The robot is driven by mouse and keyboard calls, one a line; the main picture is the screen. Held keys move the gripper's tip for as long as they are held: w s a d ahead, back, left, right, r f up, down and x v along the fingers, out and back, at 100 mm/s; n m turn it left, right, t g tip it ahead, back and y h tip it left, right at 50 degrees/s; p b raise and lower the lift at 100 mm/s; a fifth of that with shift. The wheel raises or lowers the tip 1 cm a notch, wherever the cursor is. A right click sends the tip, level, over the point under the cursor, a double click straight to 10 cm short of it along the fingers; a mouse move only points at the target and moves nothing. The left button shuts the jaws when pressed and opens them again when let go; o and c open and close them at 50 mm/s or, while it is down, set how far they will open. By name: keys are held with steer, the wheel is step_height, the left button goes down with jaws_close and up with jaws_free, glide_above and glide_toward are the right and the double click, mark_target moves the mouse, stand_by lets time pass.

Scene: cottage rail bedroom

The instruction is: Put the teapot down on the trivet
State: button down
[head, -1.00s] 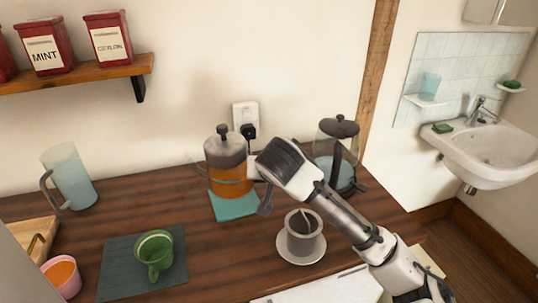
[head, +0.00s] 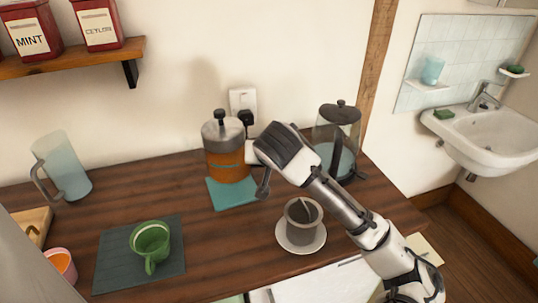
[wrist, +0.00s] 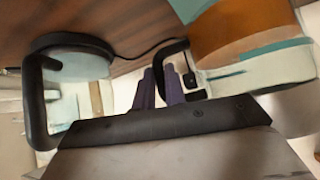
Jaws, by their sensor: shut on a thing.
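The teapot (head: 226,163) is a clear pot of amber tea with a grey lid and dark knob. It looks upright. The teal square trivet (head: 230,199) lies on the wooden counter, its front part bare below the pot. The pot's base overlaps the trivet's back part in the head view; I cannot tell whether they touch. My gripper (head: 257,160) is at the pot's right side, its fingertips mostly hidden. In the wrist view, my gripper (wrist: 163,88) has its purple fingers at the black handle (wrist: 176,50), with the teapot (wrist: 240,30) at the upper right.
A glass pot with a dark lid (head: 338,135) stands close behind my wrist. A grey cup (head: 301,213) on a saucer is in front. A green mug (head: 150,242) sits on a dark mat (head: 110,263). A pale jug (head: 66,165) stands left. The wall socket (head: 242,99) is behind.

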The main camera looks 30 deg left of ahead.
steer(key=shift+f+b, duration=1.75)
steer(key=shift+f, duration=1.2)
steer(key=c, duration=1.4)
jaws_free()
steer(key=shift+f, duration=0.1)
steer(key=v, duration=1.4)
steer(key=shift+p, duration=0.3)
